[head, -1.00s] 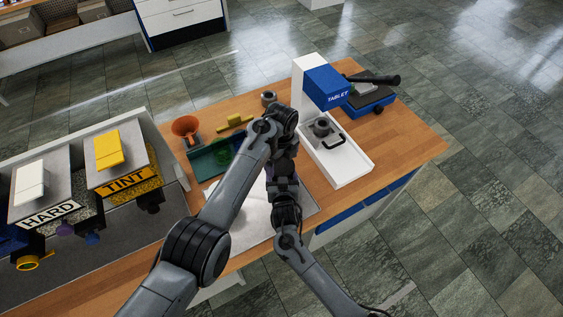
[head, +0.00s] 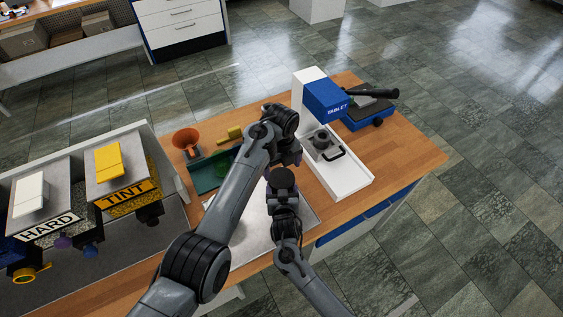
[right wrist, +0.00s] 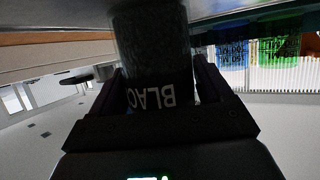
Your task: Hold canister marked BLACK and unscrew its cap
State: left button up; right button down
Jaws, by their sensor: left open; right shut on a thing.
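The canister marked BLACK (right wrist: 155,45) is a dark, speckled cylinder between my right gripper's fingers (right wrist: 162,85) in the right wrist view, its lettering upside down. In the head view its dark round top (head: 281,179) shows above my right gripper (head: 283,197), which is shut on it over the white mat. I cannot tell whether that top is the cap. My left gripper (head: 289,154) is open just behind the canister in the picture. Its fingers are partly hidden by its own wrist, and contact with the canister cannot be made out.
HARD (head: 48,226) and TINT (head: 124,195) dispensers stand farther left. The table's right end is clear.

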aim_at(282, 178)
pick_arm(q)
jog(key=shift+f, duration=2.7)
jog(key=shift+c, duration=0.2)
jog(key=c, duration=0.8)
jog(key=n, duration=0.3)
jog(key=o, duration=0.8)
jog(key=shift+o, duration=0.2)
jog(key=shift+r, duration=0.1)
jog(key=shift+r, duration=2.15)
